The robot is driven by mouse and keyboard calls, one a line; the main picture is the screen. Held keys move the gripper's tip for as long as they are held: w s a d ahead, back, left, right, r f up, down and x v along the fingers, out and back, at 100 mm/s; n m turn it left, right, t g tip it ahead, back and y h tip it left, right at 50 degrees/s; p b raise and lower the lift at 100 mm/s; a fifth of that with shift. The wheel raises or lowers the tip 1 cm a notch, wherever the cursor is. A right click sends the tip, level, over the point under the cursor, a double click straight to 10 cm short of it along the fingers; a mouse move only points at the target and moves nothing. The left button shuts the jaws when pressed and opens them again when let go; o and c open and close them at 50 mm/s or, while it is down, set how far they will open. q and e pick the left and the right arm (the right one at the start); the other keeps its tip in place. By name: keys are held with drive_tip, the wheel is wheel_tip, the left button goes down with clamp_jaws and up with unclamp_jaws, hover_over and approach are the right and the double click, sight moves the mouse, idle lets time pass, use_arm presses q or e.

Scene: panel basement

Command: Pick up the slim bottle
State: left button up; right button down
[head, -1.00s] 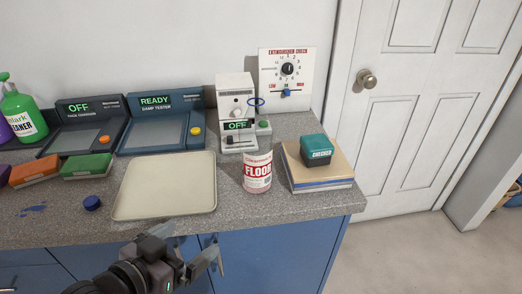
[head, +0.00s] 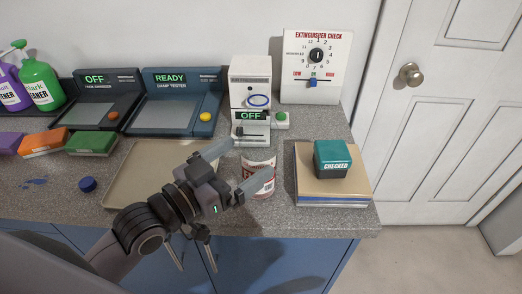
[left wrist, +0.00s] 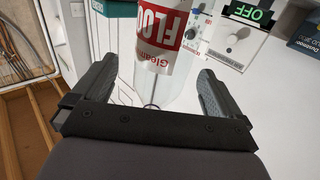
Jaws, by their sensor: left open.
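A bottle with a red and white FLOOR label (head: 263,178) stands upright on the grey counter, partly hidden by my gripper in the head view. My left gripper (head: 236,168) is open, its two fingers pointing at the bottle at the counter's front. In the left wrist view the bottle (left wrist: 162,40) fills the space between the open fingers (left wrist: 157,72), with its label upside down. I cannot tell whether either finger touches it. My right gripper is not in view.
A beige tray (head: 125,180) lies left of the bottle, partly under my arm. A brown-topped stack (head: 305,180) with a teal stamp block (head: 331,158) is close on the right. A white device (head: 250,90) stands behind. Green (head: 41,82) and purple spray bottles stand far left.

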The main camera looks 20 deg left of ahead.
sight(259, 144)
use_arm(q)
drive_tip(key=shift+p+x, duration=0.35)
drive_tip(key=shift+x, duration=2.35)
drive_tip(key=shift+w+a, duration=0.1)
drive_tip(key=shift+a, duration=0.1)
drive_tip(key=c, duration=1.1)
drive_tip(key=shift+o, duration=0.2)
drive_tip(key=shift+r, duration=0.25)
